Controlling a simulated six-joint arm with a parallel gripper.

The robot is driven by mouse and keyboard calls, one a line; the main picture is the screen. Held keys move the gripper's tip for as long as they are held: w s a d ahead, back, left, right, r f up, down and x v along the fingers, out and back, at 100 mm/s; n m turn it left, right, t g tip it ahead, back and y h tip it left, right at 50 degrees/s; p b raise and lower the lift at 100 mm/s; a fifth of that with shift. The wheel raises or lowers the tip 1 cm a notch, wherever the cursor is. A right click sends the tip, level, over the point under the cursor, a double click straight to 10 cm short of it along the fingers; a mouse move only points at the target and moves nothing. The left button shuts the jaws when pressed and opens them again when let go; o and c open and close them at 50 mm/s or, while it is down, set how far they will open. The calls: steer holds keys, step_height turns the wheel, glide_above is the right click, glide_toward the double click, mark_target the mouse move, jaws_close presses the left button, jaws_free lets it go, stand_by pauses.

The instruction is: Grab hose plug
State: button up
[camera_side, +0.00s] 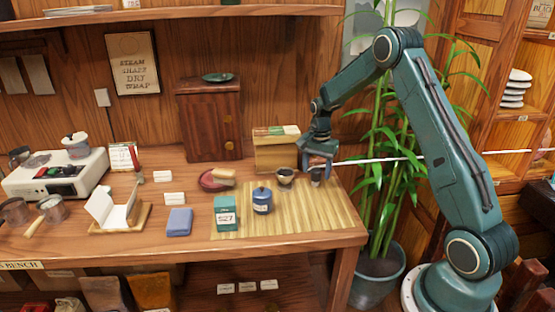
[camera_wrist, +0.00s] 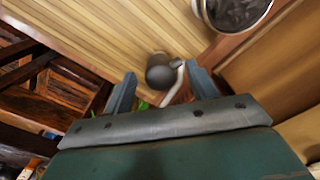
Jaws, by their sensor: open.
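The hose plug (camera_wrist: 160,76) is a dark grey rounded piece on the slatted mat, with a pale hose curving along its right side in the wrist view. In the side view a small dark piece, likely the plug (camera_side: 316,181), shows just below my gripper (camera_side: 318,167). In the wrist view my gripper (camera_wrist: 161,80) is open, its two blue-grey fingers apart with the plug showing between them. Whether either finger touches it I cannot tell. A white hose (camera_side: 380,160) runs right from the gripper area, passing the plant.
A dark-filled cup (camera_side: 285,178) stands left of my gripper; it also shows in the wrist view (camera_wrist: 238,10). A blue jar (camera_side: 262,201) and green box (camera_side: 227,213) stand on the slatted mat (camera_side: 320,215). A wooden box (camera_side: 275,153) is behind. The mat's front is clear.

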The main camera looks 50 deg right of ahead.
steer(key=shift+f, duration=0.65)
steer(key=c, duration=1.1)
